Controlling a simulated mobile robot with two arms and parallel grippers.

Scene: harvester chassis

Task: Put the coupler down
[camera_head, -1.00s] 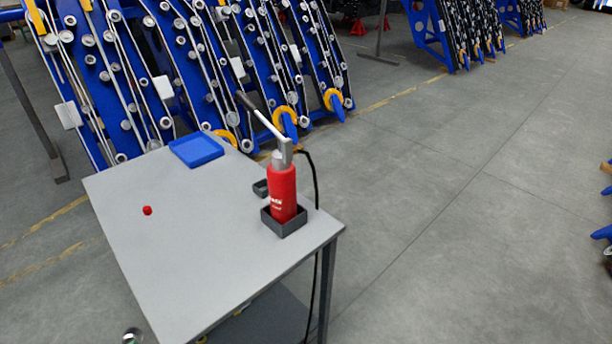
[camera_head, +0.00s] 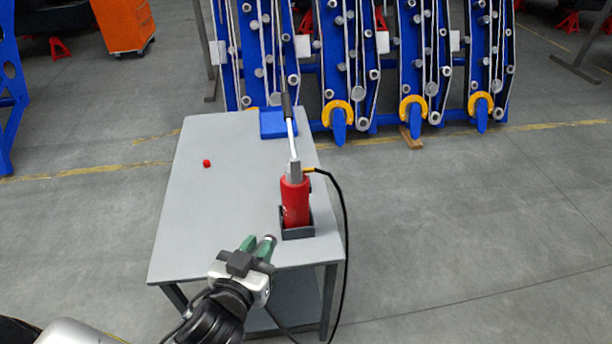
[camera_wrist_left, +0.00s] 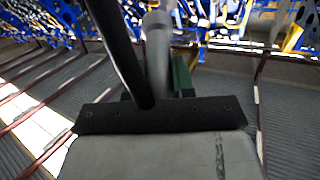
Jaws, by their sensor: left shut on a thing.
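My left gripper (camera_head: 258,247), with green fingers, is shut on the coupler at the near edge of the grey table (camera_head: 205,215), just left of the red hand pump. The coupler (camera_head: 269,239) shows as a small grey metal end at the fingertips. In the left wrist view the coupler (camera_wrist_left: 158,45) is a blurred grey cylinder between the green fingers, with a black hose beside it. I cannot tell whether it touches the table. My right gripper is not in view.
The red hand pump (camera_head: 295,203) stands upright in a dark holder (camera_head: 298,232), with a black hose (camera_head: 346,230) hanging over the table's right side. A blue tray (camera_head: 272,124) lies at the back, and a small red cap (camera_head: 207,163) at left. The table's middle is clear.

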